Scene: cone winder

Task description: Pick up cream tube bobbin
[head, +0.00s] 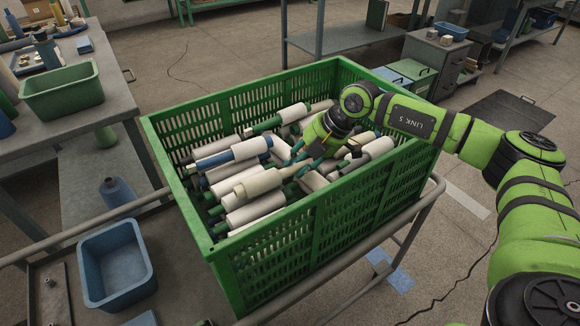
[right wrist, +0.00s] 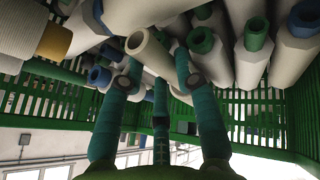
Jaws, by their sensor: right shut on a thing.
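A large green crate (head: 330,207) holds many pale yarn bobbins. My right gripper (head: 303,160) reaches down into it from the right, its teal fingers among the bobbins. It is shut on the cream tube bobbin (head: 262,183), which lies tilted on the pile. In the right wrist view, the hollow cream tube (right wrist: 147,48) shows between the fingertips of the gripper (right wrist: 157,72). The fingers hide part of the tube. Other bobbins lie close around it. My left gripper is not in view.
Neighbouring bobbins have blue tubes (right wrist: 98,76) and green tubes (right wrist: 202,41). The crate's slatted walls stand around the gripper. A blue bin (head: 115,265) stands left of the crate, and a green bin (head: 62,92) on the left table.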

